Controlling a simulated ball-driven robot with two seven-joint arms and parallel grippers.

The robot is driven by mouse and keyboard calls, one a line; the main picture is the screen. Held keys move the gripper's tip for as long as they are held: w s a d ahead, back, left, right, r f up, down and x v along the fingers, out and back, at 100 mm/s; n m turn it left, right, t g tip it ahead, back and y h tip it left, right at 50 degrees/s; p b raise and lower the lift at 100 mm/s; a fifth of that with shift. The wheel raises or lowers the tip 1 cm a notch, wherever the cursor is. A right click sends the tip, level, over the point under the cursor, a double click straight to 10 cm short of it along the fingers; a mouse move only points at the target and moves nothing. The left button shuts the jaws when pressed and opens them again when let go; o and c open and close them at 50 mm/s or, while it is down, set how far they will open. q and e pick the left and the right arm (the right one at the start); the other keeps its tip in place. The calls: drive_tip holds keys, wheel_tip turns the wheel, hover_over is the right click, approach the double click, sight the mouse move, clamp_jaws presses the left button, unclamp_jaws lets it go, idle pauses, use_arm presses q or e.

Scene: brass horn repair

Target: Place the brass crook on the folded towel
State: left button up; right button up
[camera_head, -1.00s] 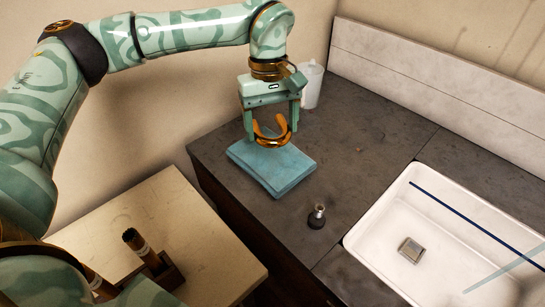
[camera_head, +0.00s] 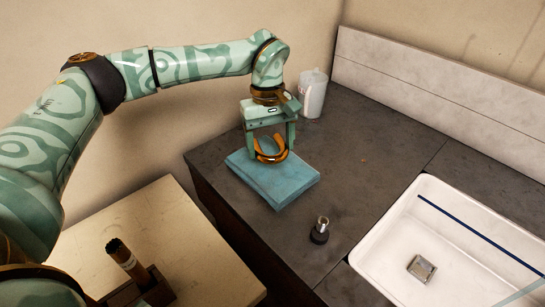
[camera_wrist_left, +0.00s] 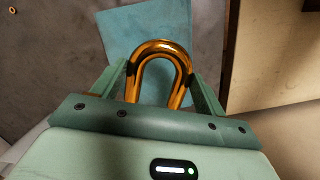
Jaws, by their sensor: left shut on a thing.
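The brass crook (camera_head: 271,156) is a shiny U-shaped tube; it also shows in the left wrist view (camera_wrist_left: 158,50). My left gripper (camera_head: 271,150) is shut on the crook, with the curved end pointing away from the gripper. In the head view the crook overlaps the folded towel (camera_head: 285,186), a blue-teal pad on the dark counter. The towel also shows beyond the crook in the left wrist view (camera_wrist_left: 120,30). I cannot tell whether the crook touches the towel. My right gripper is not in view.
A white jug (camera_head: 313,94) stands behind the gripper near the wall. A small dark bottle with a metal top (camera_head: 320,231) stands right of the towel. A white sink (camera_head: 450,235) is at right. A wooden holder with a brown tool (camera_head: 127,262) sits on the pale table.

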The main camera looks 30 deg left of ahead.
sight(272, 165)
use_arm(q)
drive_tip(key=shift+w+a+f, duration=0.3)
drive_tip(key=shift+w+f, duration=0.35)
drive_tip(key=shift+f, duration=0.25)
wheel_tip(272, 165, down, 4)
drive_tip(key=shift+w+a+r+b, duration=0.15)
drive_tip(key=shift+r+b, duration=0.1)
drive_tip(key=shift+b, duration=0.65)
drive_tip(key=shift+r, duration=0.15)
drive_tip(key=o, duration=1)
wheel_tip(272, 165, up, 12)
drive_tip(key=w+a+p, duration=0.1)
drive_tip(key=p, duration=0.2)
